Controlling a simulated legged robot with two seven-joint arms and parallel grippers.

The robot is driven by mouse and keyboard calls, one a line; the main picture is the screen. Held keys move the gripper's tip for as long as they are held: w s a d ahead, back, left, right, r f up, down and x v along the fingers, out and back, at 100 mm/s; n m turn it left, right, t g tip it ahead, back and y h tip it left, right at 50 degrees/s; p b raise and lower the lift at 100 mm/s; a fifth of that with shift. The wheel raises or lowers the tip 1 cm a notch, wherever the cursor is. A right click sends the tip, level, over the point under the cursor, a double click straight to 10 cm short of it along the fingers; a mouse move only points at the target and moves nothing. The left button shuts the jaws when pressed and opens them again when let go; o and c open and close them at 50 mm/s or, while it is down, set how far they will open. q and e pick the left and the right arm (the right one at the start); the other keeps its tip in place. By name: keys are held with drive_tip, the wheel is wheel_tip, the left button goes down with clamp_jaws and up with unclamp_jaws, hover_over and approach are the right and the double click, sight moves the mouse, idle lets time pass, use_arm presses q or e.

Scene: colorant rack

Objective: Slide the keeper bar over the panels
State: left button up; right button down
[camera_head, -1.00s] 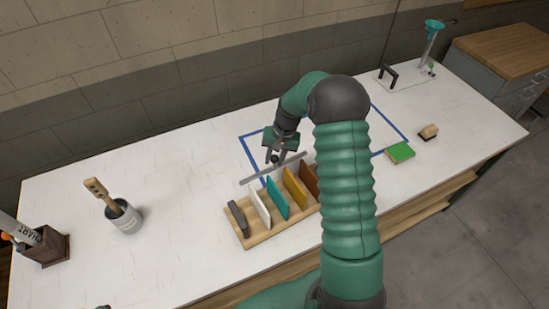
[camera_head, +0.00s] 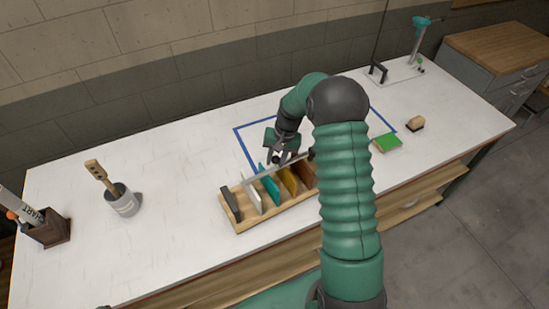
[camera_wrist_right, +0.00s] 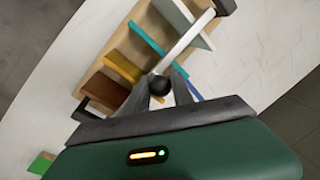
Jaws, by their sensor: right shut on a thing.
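The panels stand upright: white (camera_head: 251,199), teal (camera_head: 269,189), yellow (camera_head: 288,181) and brown (camera_head: 306,173). A dark end post (camera_head: 231,204) stands at the rack's left. In the right wrist view the bar (camera_wrist_right: 187,42) runs from a black knob (camera_wrist_right: 159,86) between my fingers toward the dark post (camera_wrist_right: 225,6). My left gripper is not seen.
A can with a brush (camera_head: 121,200) and a dark box (camera_head: 50,230) stand at the left. A green pad (camera_head: 387,142), a small brush block (camera_head: 415,123) and a stand (camera_head: 419,45) are at the right. A blue outline (camera_head: 240,142) marks the table behind the rack.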

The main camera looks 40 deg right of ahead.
drive_tip(key=c, duration=1.1)
unclamp_jaws()
drive_tip(key=w, duration=0.1)
drive_tip(key=w+f, duration=0.1)
drive_tip(key=w+d, duration=0.1)
drive_tip(key=shift+f, duration=0.25)
drive_tip(key=shift+s+d+r, duration=0.1)
drive_tip(key=shift+s, duration=0.05)
drive_tip(key=shift+s+a+r, duration=0.35)
drive_tip(key=shift+s+r, duration=0.2)
drive_tip(key=shift+s, duration=0.1)
drive_tip(key=shift+r, duration=0.35)
use_arm(q)
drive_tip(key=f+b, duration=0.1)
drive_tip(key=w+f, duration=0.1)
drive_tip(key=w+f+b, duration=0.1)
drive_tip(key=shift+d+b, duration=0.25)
drive_tip(key=shift+b, duration=0.05)
use_arm(e)
wheel_tip(320, 180, up, 15)
drive_tip(key=s+d, duration=0.1)
drive_tip(key=d, duration=0.1)
drive_tip(key=shift+s+d+r, duration=0.15)
drive_tip(key=shift+s+d, duration=0.1)
drive_tip(key=shift+s, duration=0.15)
